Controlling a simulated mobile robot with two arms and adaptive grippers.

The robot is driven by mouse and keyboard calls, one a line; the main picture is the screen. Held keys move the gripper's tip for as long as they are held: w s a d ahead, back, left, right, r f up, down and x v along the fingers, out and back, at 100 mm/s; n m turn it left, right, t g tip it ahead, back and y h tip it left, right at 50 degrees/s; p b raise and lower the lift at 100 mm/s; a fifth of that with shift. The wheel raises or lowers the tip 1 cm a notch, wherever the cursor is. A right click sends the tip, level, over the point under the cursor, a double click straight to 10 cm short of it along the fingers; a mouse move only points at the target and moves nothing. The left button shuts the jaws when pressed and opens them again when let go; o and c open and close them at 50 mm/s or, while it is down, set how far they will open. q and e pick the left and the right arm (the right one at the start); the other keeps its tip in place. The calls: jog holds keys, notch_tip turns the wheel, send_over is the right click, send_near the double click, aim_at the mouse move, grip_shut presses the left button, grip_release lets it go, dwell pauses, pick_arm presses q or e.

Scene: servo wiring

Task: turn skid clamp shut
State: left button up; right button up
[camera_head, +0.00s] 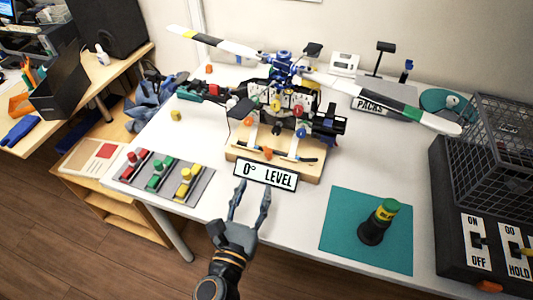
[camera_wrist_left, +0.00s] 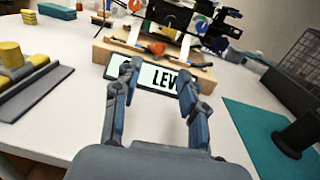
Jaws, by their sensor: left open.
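The skid clamp appears as a small orange-red knob (camera_head: 267,153) at the front of the wooden base (camera_head: 235,155), by the model helicopter's skid. It also shows in the left wrist view (camera_wrist_left: 157,48), above the "0° LEVEL" sign. Its exact turn angle is too small to tell. The helicopter (camera_head: 284,95) stands on the base, its long rotor spanning the table. My left gripper (camera_head: 254,190) is open and empty, in front of the sign (camera_head: 266,174) and short of the knob. In the left wrist view its two fingers (camera_wrist_left: 160,75) stand apart. My right gripper is not in view.
A grey board (camera_head: 205,186) with red, green and yellow blocks lies to the left. A teal mat (camera_head: 340,235) with a dark, green-capped bottle (camera_head: 375,228) lies to the right. A wire basket (camera_head: 490,150) and switch panel (camera_head: 480,240) stand at the right edge.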

aim_at(268, 155)
pick_arm(q)
jog(key=p+x, duration=0.1)
jog(key=x, duration=0.9)
jog(key=shift+w+d, duration=0.1)
jog(key=shift+w, duration=0.2)
grip_shut()
